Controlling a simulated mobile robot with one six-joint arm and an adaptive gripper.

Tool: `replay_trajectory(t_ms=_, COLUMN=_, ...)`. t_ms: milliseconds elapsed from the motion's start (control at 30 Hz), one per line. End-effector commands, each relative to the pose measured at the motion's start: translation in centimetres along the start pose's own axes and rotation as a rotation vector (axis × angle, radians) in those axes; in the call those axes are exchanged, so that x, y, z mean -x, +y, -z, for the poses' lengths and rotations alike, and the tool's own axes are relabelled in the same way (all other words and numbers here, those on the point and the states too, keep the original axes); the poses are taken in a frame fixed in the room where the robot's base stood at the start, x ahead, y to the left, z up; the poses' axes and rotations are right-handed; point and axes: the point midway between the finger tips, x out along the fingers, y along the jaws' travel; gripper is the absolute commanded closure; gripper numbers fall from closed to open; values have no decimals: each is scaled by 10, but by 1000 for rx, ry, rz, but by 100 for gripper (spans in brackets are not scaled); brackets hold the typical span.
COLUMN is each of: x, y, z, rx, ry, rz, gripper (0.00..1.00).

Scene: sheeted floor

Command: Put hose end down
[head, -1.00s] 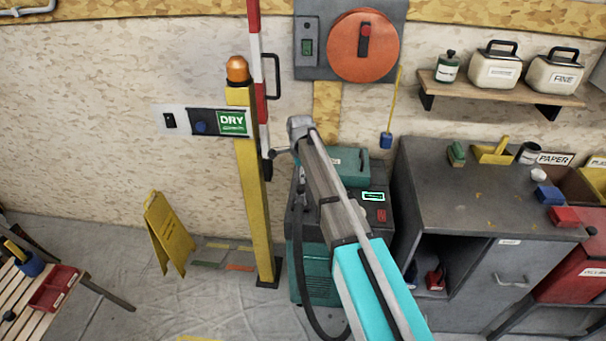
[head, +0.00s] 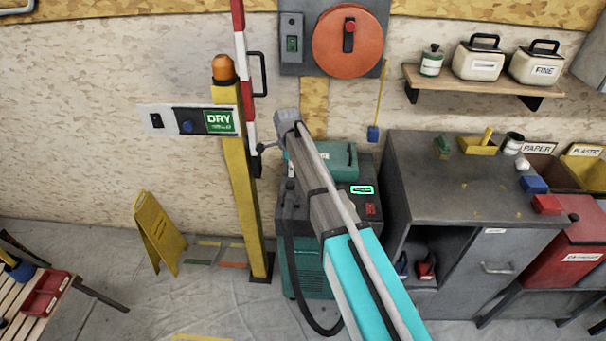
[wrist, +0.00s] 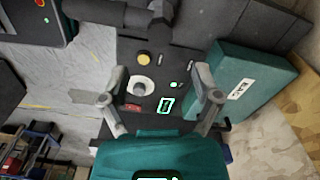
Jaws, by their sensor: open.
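A black hose (head: 291,250) runs from the top left of the teal and dark machine (head: 312,262) down to the floor and curves right. Its upper end (head: 290,190) stands at the machine's left top edge, partly beside my arm. In the wrist view my gripper (wrist: 158,98) is open, its two grey fingers wide apart above the machine's dark panel (wrist: 125,65). Nothing shows held between them. A white round port (wrist: 140,87) and a lit green display (wrist: 166,105) lie between the fingers.
A yellow post (head: 248,200) with a DRY sign (head: 219,122) stands left of the machine. A grey cabinet (head: 470,190) stands close on its right. A yellow floor sign (head: 156,232) stands further left. The floor left of the machine is mostly clear.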

Motion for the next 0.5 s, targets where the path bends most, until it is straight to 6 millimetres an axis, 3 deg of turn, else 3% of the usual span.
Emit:
replay_trajectory(t_ms=267, x=0, y=8, z=7, rx=29, ry=0, rz=0, gripper=19)
replay_trajectory(t_ms=500, x=0, y=50, z=40, rx=198, ry=0, rz=0, gripper=19)
